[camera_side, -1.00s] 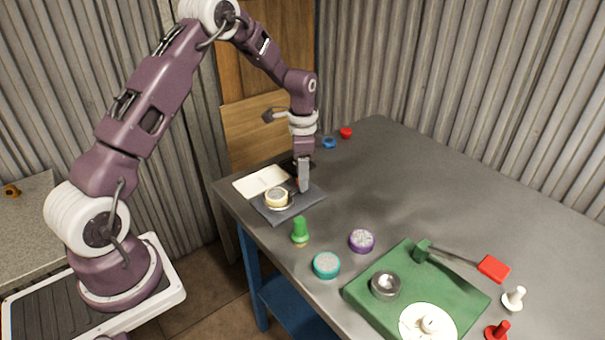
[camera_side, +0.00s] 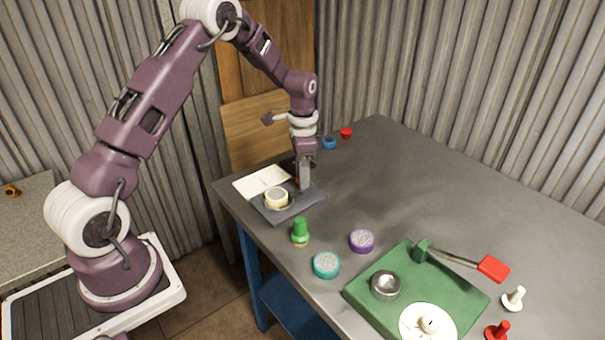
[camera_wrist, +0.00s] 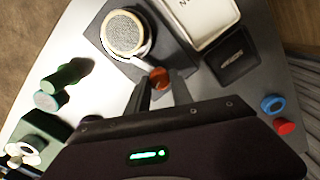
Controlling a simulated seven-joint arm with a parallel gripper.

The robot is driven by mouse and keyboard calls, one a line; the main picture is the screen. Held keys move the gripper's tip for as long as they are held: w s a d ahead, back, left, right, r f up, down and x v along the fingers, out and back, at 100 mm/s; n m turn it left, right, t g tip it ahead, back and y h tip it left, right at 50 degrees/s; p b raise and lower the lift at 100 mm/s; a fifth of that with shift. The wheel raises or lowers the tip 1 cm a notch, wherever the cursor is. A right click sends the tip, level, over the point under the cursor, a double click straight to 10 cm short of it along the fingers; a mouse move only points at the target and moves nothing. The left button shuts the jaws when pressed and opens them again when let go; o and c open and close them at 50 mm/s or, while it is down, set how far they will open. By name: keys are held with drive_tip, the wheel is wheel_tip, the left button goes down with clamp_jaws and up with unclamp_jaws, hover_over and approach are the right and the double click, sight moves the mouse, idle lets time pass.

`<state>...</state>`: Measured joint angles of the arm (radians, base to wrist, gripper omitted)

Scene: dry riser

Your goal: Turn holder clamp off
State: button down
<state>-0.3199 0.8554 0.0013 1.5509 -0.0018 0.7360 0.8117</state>
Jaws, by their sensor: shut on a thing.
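The holder is a dark grey plate (camera_side: 303,203) near the table's far left edge, bearing a round cream piece with a grey speckled top (camera_side: 276,197). That round piece also shows in the wrist view (camera_wrist: 123,33), with a pale clamp band around it and a short arm running toward my gripper. An orange-red knob (camera_wrist: 159,78) lies at the end of that arm, between my fingertips. My gripper (camera_side: 304,187) points down over the plate's right part, and its fingers (camera_wrist: 162,88) are shut on the knob. The fingers partly hide the knob.
A cream tray (camera_side: 262,180) and a small black tray (camera_wrist: 232,55) adjoin the holder. A green stamp-like piece (camera_side: 300,232), teal disc (camera_side: 326,265) and purple disc (camera_side: 361,241) stand in front. A green board (camera_side: 455,300) with a red-handled lever (camera_side: 493,269) is at right. The table's middle is clear.

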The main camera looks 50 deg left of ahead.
drive_tip(key=n, duration=1)
drive_tip(key=shift+a+n, duration=0.1)
drive_tip(key=shift+n, duration=2.1)
drive_tip(key=c, duration=1.1)
unclamp_jaws()
wheel_tip(320, 180, up, 7)
drive_tip(key=shift+r, duration=0.1)
